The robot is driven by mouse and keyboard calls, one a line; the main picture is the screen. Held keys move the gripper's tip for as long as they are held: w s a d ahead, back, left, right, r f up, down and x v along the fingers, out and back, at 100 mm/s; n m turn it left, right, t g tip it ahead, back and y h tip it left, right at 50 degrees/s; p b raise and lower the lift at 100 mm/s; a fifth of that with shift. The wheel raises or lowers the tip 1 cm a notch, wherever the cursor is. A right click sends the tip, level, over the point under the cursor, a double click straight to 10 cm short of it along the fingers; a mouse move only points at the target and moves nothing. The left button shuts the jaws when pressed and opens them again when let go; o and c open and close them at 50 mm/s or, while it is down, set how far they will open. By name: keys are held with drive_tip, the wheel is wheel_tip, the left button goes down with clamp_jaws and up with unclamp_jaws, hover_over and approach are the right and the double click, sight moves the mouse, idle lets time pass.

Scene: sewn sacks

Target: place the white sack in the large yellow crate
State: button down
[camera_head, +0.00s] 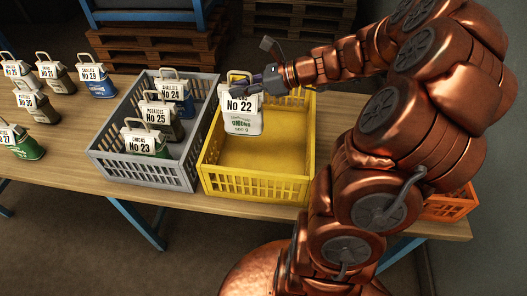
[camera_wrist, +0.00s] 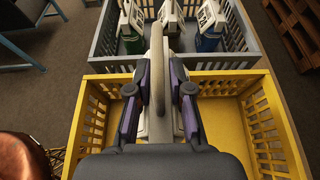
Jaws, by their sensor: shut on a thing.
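The white sack (camera_head: 241,121), labelled No 22 with green print, hangs upright from my gripper (camera_head: 264,82) at the back left of the large yellow crate (camera_head: 255,188). In the wrist view my gripper (camera_wrist: 158,95) is shut on the sack's handle (camera_wrist: 157,70), with the sack below it. The sack is over or inside the crate; whether its base touches the crate floor I cannot tell. The yellow crate also shows in the wrist view (camera_wrist: 95,150), and its visible floor is bare.
A grey crate (camera_head: 150,177) with several sacks stands just left of the yellow crate. More sacks (camera_head: 50,72) stand at the table's left. An orange crate (camera_head: 452,207) is at the right, partly behind my arm. Wooden pallets (camera_head: 155,50) lie behind the table.

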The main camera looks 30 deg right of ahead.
sight(242, 104)
wheel_tip(242, 104, down, 6)
drive_tip(key=b, duration=0.4)
drive_tip(key=shift+r+b, duration=0.15)
drive_tip(key=shift+b, duration=0.25)
drive_tip(key=w+d+p, duration=0.1)
drive_tip(key=w+d, duration=0.2)
drive_tip(key=d, duration=0.4)
drive_tip(key=w+d+f+p, duration=0.1)
drive_tip(key=w+d+p, duration=0.1)
drive_tip(key=w+d, duration=0.2)
drive_tip(key=d, duration=0.2)
drive_tip(key=shift+w+d+f, duration=0.2)
drive_tip(key=shift+d, duration=0.2)
drive_tip(key=shift+w+d+f+p, duration=0.15)
drive_tip(key=shift+f+p, duration=0.45)
drive_tip(key=shift+f, duration=1.15)
drive_tip(key=c, duration=1.1)
unclamp_jaws()
drive_tip(key=shift+f, duration=0.1)
drive_tip(key=shift+o, duration=0.2)
